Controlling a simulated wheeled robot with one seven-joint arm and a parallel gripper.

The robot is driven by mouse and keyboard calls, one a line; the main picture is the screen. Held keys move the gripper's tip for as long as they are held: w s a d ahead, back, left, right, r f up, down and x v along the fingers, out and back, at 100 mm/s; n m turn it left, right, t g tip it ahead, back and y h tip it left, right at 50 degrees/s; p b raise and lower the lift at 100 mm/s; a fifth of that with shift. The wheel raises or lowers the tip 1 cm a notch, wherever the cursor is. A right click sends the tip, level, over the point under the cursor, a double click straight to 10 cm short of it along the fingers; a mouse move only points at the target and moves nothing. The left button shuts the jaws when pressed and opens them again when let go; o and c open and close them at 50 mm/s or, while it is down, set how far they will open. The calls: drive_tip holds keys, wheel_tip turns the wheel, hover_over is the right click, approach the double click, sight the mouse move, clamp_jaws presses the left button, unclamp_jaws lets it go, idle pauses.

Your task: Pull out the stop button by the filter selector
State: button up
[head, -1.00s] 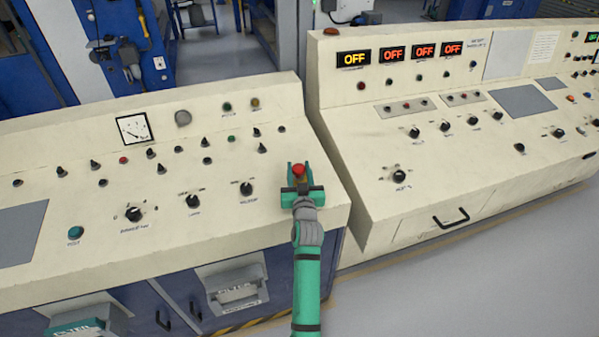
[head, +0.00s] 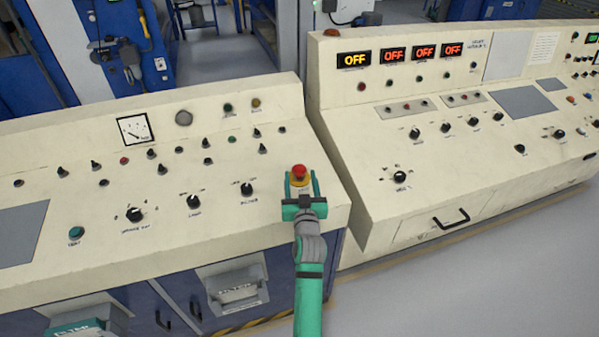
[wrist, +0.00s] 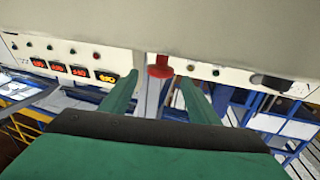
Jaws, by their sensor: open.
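The red stop button (head: 299,171) sits on a yellow base at the right end of the left cream console. It is right of a black selector knob (head: 247,189), whose label is blurred. My green gripper (head: 301,186) is open, with one finger on each side of the button's base, seen from the head. In the wrist view the red button (wrist: 160,70) shows between and beyond the two spread fingers of my gripper (wrist: 158,90). I cannot tell whether either finger touches it.
The left console (head: 100,200) carries several other knobs, small buttons and a dial meter (head: 135,130). The right console (head: 360,130) stands across a narrow gap, with lit OFF displays (head: 394,54). Open floor (head: 480,290) lies in front at the right.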

drive_tip(key=s, duration=0.6)
drive_tip(key=shift+s+d, duration=0.25)
drive_tip(key=shift+d, duration=0.05)
